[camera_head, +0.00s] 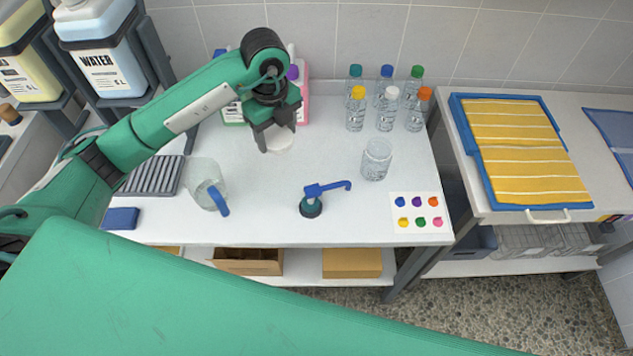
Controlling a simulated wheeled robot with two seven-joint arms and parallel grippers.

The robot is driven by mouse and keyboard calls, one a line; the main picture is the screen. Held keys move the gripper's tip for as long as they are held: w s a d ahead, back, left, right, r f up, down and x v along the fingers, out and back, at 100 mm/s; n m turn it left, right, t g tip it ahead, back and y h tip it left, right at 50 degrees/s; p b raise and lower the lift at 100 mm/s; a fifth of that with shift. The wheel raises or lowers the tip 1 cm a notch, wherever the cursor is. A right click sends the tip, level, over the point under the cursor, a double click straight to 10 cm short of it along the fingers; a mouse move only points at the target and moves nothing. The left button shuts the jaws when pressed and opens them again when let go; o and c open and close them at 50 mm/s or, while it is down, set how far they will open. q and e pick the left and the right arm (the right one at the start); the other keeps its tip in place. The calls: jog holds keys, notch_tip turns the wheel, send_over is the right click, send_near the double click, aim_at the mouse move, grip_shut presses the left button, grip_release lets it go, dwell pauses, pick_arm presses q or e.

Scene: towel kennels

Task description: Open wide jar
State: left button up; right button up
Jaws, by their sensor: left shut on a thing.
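The wide clear jar (375,163) stands upright on the white table, right of centre. Its top looks pale and see-through, with no white lid visible on it. My left gripper (279,137) is over the back left of the table, apart from the jar and to its left. It is shut on a white round lid (280,143), which shows below its fingers. Whether the lid touches the table cannot be told. My right gripper is not in view.
Several capped bottles (386,100) stand behind the jar. A blue-handled tool (312,205), a clear jug (205,180) and a colour-dot card (418,212) are on the table (270,215). A blue tray (470,150) with yellow towels lies right. My green arm crosses the foreground.

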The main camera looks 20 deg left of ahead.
aim_at(285, 190)
pick_arm(q)
notch_tip(285, 190, down, 19)
jog(key=p, duration=0.3)
jog(key=shift+f+p, duration=0.15)
jog(key=shift+p, duration=0.25)
jog(key=shift+f, duration=0.4)
jog(key=shift+f, duration=0.15)
jog(key=o, duration=1.1)
